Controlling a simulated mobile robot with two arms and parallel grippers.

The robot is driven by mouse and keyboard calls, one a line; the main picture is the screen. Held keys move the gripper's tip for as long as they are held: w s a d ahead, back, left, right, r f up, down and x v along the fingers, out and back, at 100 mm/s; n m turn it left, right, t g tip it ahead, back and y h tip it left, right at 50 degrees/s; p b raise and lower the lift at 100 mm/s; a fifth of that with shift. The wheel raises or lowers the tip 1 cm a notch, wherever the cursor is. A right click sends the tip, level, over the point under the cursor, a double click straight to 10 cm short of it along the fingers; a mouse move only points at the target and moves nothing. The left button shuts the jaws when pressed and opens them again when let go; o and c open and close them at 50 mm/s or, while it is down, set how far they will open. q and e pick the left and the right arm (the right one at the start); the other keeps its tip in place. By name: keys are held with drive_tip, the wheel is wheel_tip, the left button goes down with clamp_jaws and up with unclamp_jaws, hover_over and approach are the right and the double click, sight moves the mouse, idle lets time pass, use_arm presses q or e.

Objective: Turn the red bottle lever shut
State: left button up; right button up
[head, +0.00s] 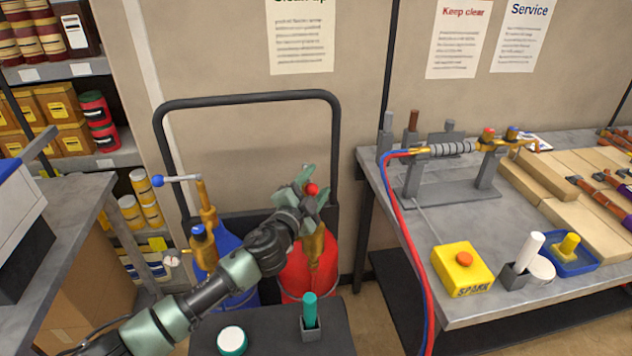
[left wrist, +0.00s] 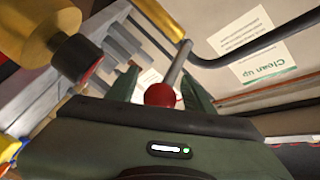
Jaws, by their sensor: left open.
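The red bottle (head: 297,272) stands in a black cart, with a brass valve (head: 317,243) on top. Its lever has a red ball knob (head: 312,189). My left gripper (head: 306,184) is at the knob, above the bottle, and its arm hides part of the bottle and valve. In the left wrist view, the red knob (left wrist: 159,95) and its grey rod (left wrist: 177,63) lie between the open fingers of the left gripper (left wrist: 160,78). I cannot tell whether a finger touches the knob. My right gripper is not in view.
A blue bottle (head: 232,262) with a blue-tipped lever (head: 178,181) stands left of the red one. The cart's black handle (head: 250,97) rises behind. A bench (head: 455,218) stands right, with red and blue hoses (head: 411,235) hanging in front.

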use_arm(q)
drive_tip(key=shift+w, duration=0.2)
drive_tip(key=shift+c, duration=0.3)
drive_tip(key=c, duration=1)
clamp_jaws()
drive_tip(key=shift+s+d+f, duration=0.1)
drive_tip(key=shift+f, duration=0.05)
